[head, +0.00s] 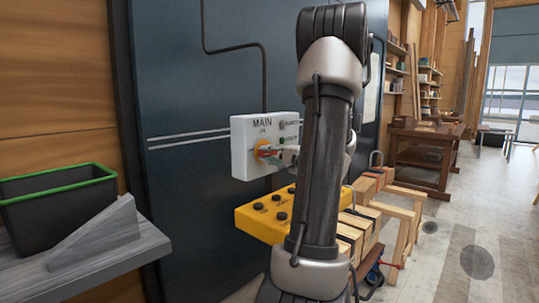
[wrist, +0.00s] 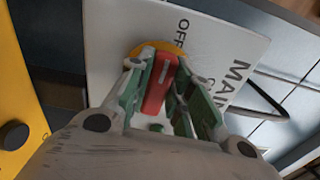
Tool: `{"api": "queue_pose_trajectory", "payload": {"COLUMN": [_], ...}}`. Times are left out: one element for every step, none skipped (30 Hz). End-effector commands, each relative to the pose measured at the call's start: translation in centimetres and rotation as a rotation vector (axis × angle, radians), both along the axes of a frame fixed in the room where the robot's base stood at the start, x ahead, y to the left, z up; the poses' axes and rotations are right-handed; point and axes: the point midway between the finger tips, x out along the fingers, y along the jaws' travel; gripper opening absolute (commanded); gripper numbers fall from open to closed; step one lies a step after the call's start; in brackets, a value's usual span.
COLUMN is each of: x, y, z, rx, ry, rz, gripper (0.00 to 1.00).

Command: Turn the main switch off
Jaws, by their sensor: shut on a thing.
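The main switch is a red handle on a round orange-yellow plate, set in a white box (head: 242,150) marked MAIN on a dark blue panel. In the wrist view the red handle (wrist: 160,85) sits between the green-padded fingers of my gripper (wrist: 165,100), which is shut on it. The word OFF shows on the white box face near the yellow plate (wrist: 153,47). In the head view my gripper (head: 270,151) reaches the switch from the right, and my arm hides part of the box's right side.
A yellow box with black buttons (head: 257,217) is below the switch box. A grey shelf (head: 110,255) with a black green-rimmed bin (head: 60,205) and a grey wedge (head: 100,228) stands at left. Wooden benches (head: 425,165) stand at right, with open floor beyond.

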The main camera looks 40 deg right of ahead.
Motion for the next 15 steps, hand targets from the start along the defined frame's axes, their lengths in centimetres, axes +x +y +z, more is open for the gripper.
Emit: {"api": "queue_pose_trajectory", "payload": {"x": [0.00,0.00,0.00,-0.01,-0.01,-0.01,-0.01,-0.01,-0.01,-0.01,-0.01,-0.01,-0.01,-0.01,-0.01], "y": [0.03,0.03,0.03,0.03,0.03,0.03,0.03,0.05,0.05,0.05,0.05,0.05,0.05,0.05,0.05], "z": [-0.07,-0.08,-0.10,-0.10,-0.11,-0.12,-0.12,-0.13,-0.14,-0.14,-0.14,-0.15,-0.15,-0.15,-0.15], "rx": [-0.013,-0.023,-0.032,-0.038,-0.044,-0.050,-0.054,-0.057,-0.059,-0.061,-0.062,-0.062,-0.063,-0.063,-0.063], "ry": [0.000,-0.001,-0.002,-0.002,-0.002,-0.003,-0.003,-0.003,-0.004,-0.004,-0.004,-0.004,-0.004,-0.003,-0.003], "rz": [0.001,0.001,0.001,0.001,0.001,0.001,0.001,0.001,0.001,0.001,0.001,0.001,0.001,0.001,0.001], "gripper": [0.00,0.00,0.00,0.00,0.00,0.00,0.00,0.00,0.00,0.00,0.00,0.00,0.00,0.00,0.00]}}
